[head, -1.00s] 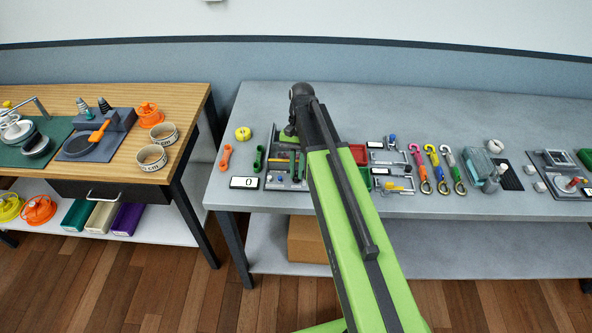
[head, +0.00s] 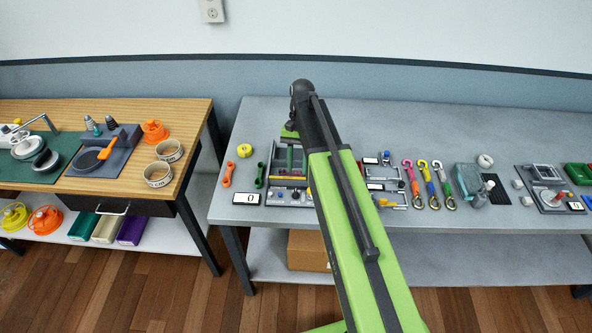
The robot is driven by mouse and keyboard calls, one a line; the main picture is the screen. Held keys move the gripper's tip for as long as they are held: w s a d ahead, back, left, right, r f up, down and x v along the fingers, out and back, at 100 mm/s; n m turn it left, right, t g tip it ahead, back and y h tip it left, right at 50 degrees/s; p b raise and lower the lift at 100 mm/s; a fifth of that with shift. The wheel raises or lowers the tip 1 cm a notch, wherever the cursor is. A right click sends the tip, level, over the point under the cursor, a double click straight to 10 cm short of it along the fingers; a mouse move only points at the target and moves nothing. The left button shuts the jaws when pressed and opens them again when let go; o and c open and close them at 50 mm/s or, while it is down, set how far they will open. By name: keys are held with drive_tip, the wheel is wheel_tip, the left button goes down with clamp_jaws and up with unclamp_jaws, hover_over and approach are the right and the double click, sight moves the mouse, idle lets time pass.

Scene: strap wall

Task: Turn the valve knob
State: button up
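My green and black arm reaches from the bottom of the head view over the grey workbench (head: 440,115). Its dark wrist bends down, and my gripper (head: 289,133) is small and partly hidden behind the arm, above the back of a grey panel (head: 285,181) with small knobs and green bars. I cannot see its fingertips clearly, nor whether they are open. I cannot tell for sure which part is the valve knob. A grey unit with a red-topped knob (head: 559,188) stands at the far right. The arm hides the panel's right side.
A yellow round piece (head: 244,150), orange (head: 227,174) and green wrenches (head: 260,175) and a display reading 0 (head: 246,199) lie left of the panel. Several coloured hooks (head: 436,180) lie right of the arm. A wooden table (head: 110,107) stands left, across a gap.

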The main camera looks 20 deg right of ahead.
drive_tip(key=p+v, duration=0.6)
drive_tip(key=v, duration=0.3)
drive_tip(key=shift+p, duration=0.4)
drive_tip(key=shift+r, duration=0.1)
drive_tip(key=s+a+f+n+t+h+b, duration=0.1)
drive_tip(key=s+a+f+n+t+b, duration=0.2)
drive_tip(key=s+f+b, duration=0.4)
drive_tip(key=s+f+n+t, duration=0.1)
drive_tip(key=s, duration=0.3)
drive_tip(key=shift+a+f+n+h, duration=0.3)
drive_tip(key=shift+a+f+h, duration=0.05)
drive_tip(key=shift+h, duration=0.05)
drive_tip(key=shift+w, duration=0.2)
